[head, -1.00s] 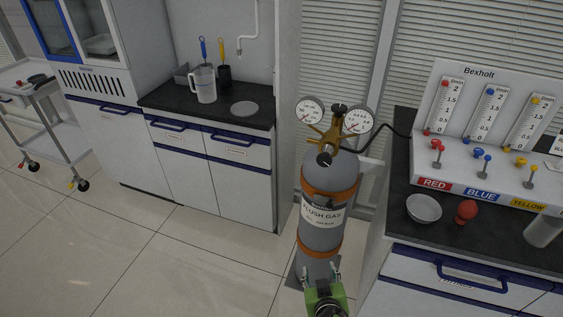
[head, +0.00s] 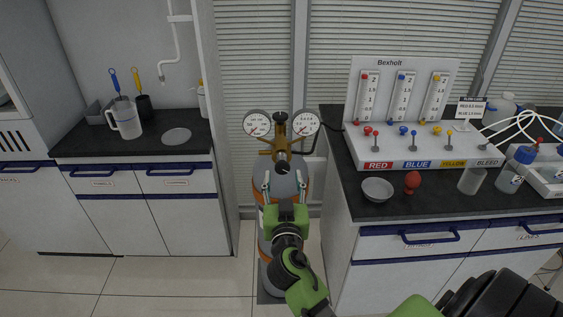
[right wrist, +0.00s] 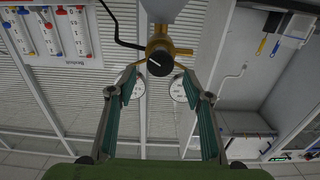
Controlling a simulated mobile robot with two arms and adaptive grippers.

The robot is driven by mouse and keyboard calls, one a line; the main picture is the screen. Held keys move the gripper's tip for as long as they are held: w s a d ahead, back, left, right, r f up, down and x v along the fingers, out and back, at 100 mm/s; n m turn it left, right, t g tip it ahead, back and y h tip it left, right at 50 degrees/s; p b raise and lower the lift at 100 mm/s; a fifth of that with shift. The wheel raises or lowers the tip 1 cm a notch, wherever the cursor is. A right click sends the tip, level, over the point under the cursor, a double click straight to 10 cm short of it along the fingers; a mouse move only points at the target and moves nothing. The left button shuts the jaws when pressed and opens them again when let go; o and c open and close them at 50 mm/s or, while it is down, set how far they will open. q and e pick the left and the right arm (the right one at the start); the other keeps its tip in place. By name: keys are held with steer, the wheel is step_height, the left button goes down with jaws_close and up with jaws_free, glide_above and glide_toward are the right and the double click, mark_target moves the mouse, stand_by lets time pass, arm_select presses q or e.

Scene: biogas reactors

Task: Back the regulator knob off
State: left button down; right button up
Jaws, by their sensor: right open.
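The black regulator knob (head: 282,166) faces me at the front of the brass regulator (head: 268,153), on top of the grey gas cylinder (head: 284,182). In the right wrist view the knob (right wrist: 160,63) shows a white pointer line. My right gripper (head: 285,186) is open and empty, just below and in front of the knob in the head view. In the right wrist view its fingertips (right wrist: 157,80) are spread to either side of the knob's line, apart from it. Two round gauges, left (head: 257,123) and right (head: 306,123), flank the regulator. My left gripper is not in view.
The bench at right holds a flowmeter panel (head: 395,150), a white dish (head: 377,189), a red bulb (head: 412,182) and bottles. Its near corner stands close to the cylinder. A counter at left bears a jug (head: 126,119). Floor at left is clear.

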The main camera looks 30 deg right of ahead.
mark_target(282, 168)
steer(key=p+x, duration=0.1)
steer(key=x, duration=0.4)
steer(key=shift+w+d, duration=0.15)
steer(key=shift+w, duration=0.15)
steer(key=c, duration=1.1)
